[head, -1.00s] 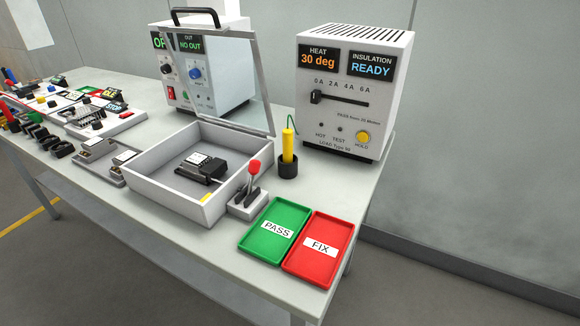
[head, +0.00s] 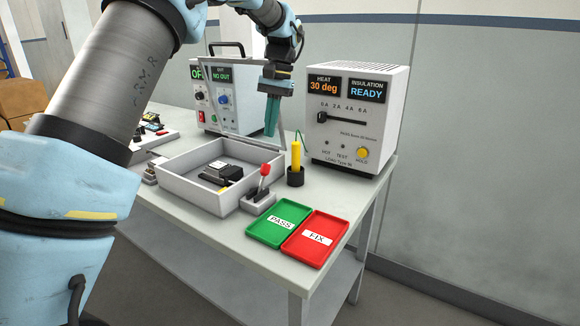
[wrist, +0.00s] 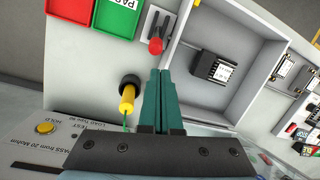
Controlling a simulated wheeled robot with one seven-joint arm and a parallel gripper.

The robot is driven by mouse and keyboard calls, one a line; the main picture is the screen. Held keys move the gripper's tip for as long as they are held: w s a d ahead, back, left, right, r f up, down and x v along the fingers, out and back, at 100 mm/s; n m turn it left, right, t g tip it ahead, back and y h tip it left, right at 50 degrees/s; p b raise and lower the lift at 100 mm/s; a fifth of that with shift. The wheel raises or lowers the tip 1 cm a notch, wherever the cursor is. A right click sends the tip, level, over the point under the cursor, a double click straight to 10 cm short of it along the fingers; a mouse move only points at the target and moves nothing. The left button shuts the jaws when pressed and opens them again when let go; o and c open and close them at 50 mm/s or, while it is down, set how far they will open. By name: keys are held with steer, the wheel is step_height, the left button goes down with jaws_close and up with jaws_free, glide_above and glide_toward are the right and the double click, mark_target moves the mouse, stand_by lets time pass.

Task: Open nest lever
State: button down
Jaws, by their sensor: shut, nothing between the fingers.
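The nest lever (head: 263,181) has a red knob and stands on a small grey base at the front right corner of the grey nest box (head: 178,188). In the wrist view its red knob (wrist: 156,46) lies just beyond my fingertips. My gripper (head: 271,134) has green fingers, shut and empty, pointing down above the back right of the box. It also shows in the wrist view (wrist: 161,72). The fingers are apart from the lever. A black module with a white label (head: 220,172) sits inside the box, whose clear lid (head: 235,115) stands raised.
A yellow probe (head: 295,157) stands in a black holder right of the box, close to my fingers. The heat and insulation tester (head: 345,145) stands behind it. A green PASS tray (head: 265,235) and a red FIX tray (head: 312,252) lie at the front right.

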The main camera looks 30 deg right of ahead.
mark_target(262, 180)
steer(key=shift+d, duration=1)
steer(key=p+x, duration=0.1)
steer(key=x, duration=0.9)
steer(key=shift+p, duration=0.4)
steer(key=shift+a+r+b, duration=0.1)
steer(key=shift+a+b, duration=0.05)
steer(key=shift+b, duration=0.15)
